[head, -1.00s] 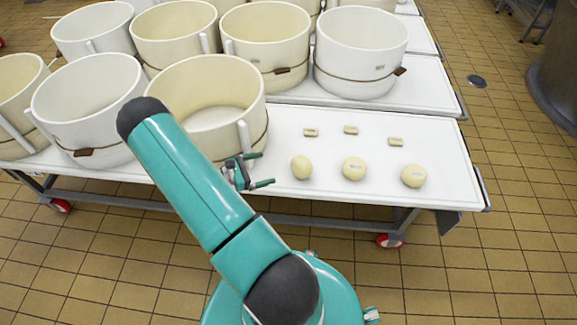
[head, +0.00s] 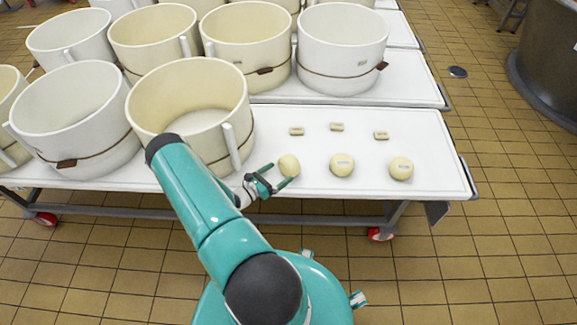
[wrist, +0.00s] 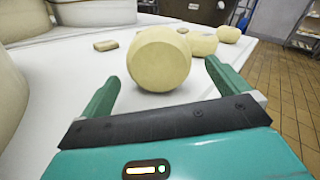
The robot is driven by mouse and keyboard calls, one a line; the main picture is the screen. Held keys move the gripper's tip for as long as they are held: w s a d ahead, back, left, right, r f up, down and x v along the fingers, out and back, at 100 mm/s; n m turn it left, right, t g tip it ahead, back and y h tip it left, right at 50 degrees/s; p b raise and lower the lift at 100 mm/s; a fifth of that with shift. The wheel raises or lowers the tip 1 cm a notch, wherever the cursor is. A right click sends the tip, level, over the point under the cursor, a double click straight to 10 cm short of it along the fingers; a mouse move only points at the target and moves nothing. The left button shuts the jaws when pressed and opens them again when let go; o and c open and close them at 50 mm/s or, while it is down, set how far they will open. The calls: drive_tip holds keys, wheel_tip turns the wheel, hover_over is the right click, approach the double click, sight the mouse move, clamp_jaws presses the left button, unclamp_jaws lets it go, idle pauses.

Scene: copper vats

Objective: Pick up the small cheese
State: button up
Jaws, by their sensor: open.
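Three small round pale-yellow cheeses stand in a row near the front edge of the white table: the left cheese (head: 289,165), the middle cheese (head: 341,164) and the right cheese (head: 401,168). My gripper (head: 281,175) is open at the left cheese. In the wrist view the left cheese (wrist: 159,59) sits just ahead of and between the two teal fingers of my gripper (wrist: 163,85). I cannot tell whether a finger touches it. The other two cheeses show behind it to the right.
Several flat small blocks, one of them here (head: 336,127), lie behind the cheeses on the white table (head: 440,185). A large cream vat (head: 190,100) stands close left of my gripper, with more vats behind. The table's right end is clear.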

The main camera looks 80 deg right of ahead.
sight(283, 164)
drive_tip(key=x, duration=0.5)
drive_tip(key=shift+s+d, duration=0.15)
drive_tip(key=shift+d, duration=0.2)
drive_tip(key=c, duration=1.3)
drive_tip(key=shift+r, duration=0.1)
drive_tip(key=shift+r, duration=0.35)
wheel_tip(283, 164, up, 2)
drive_tip(key=shift+r, duration=0.25)
drive_tip(key=a+r, duration=0.1)
drive_tip(key=s+a+r, duration=0.1)
drive_tip(key=a+r, duration=0.2)
drive_tip(key=r, duration=0.1)
drive_tip(key=shift+s+a+r, duration=0.2)
drive_tip(key=shift+s, duration=0.15)
drive_tip(key=s+a+r, duration=0.1)
drive_tip(key=a, duration=0.1)
drive_tip(key=s+a+r, duration=0.1)
drive_tip(key=a+r, duration=0.1)
drive_tip(key=a, duration=0.1)
drive_tip(key=s+a+r, duration=0.1)
drive_tip(key=s+a, duration=0.1)
drive_tip(key=a, duration=0.1)
drive_tip(key=shift+a+r, duration=0.15)
drive_tip(key=shift+a, duration=0.1)
